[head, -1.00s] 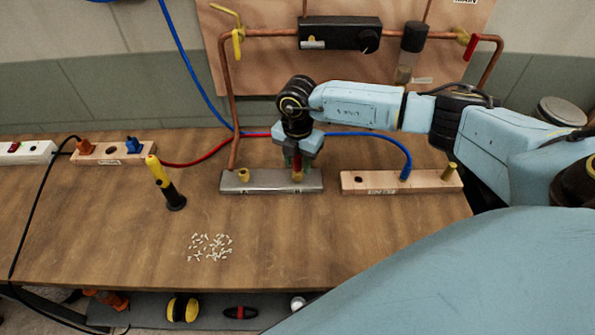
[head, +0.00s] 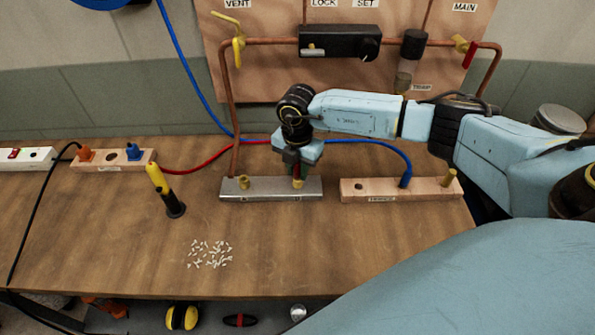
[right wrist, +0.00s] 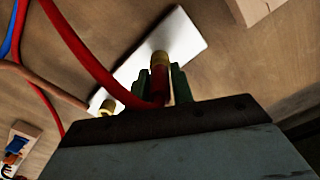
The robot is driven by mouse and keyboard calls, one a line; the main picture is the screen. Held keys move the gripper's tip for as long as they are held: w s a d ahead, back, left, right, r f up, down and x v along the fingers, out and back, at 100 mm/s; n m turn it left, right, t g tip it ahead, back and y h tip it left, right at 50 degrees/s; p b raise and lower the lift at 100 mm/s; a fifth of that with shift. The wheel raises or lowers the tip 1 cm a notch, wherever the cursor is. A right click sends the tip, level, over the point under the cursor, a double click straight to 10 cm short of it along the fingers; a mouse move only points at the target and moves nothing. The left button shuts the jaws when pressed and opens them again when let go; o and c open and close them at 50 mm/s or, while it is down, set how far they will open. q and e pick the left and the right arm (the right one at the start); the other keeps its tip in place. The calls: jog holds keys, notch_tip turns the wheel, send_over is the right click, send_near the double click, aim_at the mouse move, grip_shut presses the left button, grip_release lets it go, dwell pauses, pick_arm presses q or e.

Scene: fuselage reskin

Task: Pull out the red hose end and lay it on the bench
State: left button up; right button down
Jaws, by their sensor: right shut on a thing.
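The red hose (head: 200,157) runs along the back of the bench to my right gripper (head: 298,170). In the right wrist view, the red hose (right wrist: 88,62) curves down to its end (right wrist: 159,84) between the green fingers. My right gripper is shut on this end. A brass fitting (head: 298,183) on the right of the grey metal block (head: 270,190) is directly below the fingers. The hose end seems to be at or in that fitting; I cannot tell how deep. My left gripper is not in view.
A wooden block (head: 420,189) with the blue hose (head: 405,172) and a brass peg stands to the right. A yellow-black tool (head: 165,190) stands at left. Small white pieces (head: 209,254) lie in front. The wooden bench (head: 110,240) is bare at front left.

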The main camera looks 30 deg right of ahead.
jog(key=shift+r+p, duration=0.95)
jog(key=shift+r, duration=0.3)
notch_tip(320, 180, up, 3)
jog(key=shift+f+p, duration=0.1)
jog(key=shift+p, duration=1.15)
